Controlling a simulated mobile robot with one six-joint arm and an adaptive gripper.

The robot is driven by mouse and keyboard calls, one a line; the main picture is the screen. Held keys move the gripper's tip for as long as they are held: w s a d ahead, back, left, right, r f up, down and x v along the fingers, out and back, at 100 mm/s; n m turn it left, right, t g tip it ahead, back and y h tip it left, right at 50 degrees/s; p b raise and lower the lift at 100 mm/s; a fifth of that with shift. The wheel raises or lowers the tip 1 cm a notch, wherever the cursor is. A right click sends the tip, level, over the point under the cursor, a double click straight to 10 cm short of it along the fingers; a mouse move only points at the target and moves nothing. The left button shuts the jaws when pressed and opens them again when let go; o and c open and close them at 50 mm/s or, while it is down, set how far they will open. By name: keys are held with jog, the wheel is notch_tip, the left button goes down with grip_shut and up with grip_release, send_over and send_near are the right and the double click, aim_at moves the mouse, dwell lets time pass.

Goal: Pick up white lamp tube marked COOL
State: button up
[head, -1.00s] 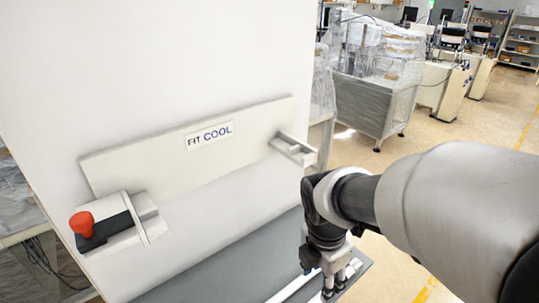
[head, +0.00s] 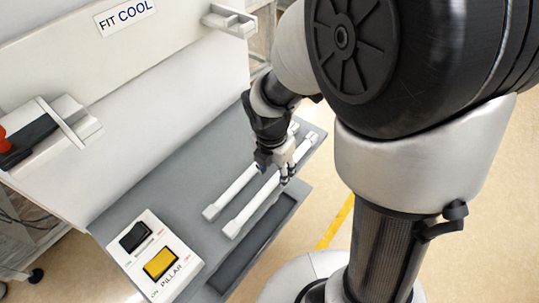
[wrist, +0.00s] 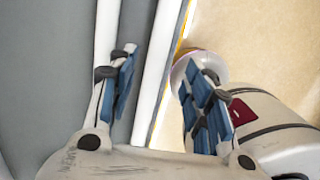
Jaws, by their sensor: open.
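Two white lamp tubes lie side by side on a grey bench top (head: 170,205): a left tube (head: 232,192) and a right tube (head: 258,203). I cannot read a COOL marking on either. My gripper (head: 276,172) is open and empty, pointing down over the far part of the tubes. In the wrist view, the right tube (wrist: 158,75) runs through the gap between the open fingers (wrist: 160,82), and the left tube (wrist: 106,35) passes by the left finger. I cannot tell how far the fingertips are above the bench. My arm hides part of the tubes' far ends.
A white FIT COOL sign (head: 125,16) is on the upright panel behind. A control box marked PILLAR (head: 157,257) with a black and a yellow switch stands at the near left. A bracket (head: 230,20) sticks out at the panel's right. Floor is open at right.

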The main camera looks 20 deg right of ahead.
aim_at(276, 177)
jog(key=f+b, duration=0.2)
jog(key=f, duration=0.3)
jog(key=shift+w+d+b, duration=0.15)
jog(key=shift+w+b, duration=0.25)
jog(key=shift+c, duration=0.5)
grip_shut()
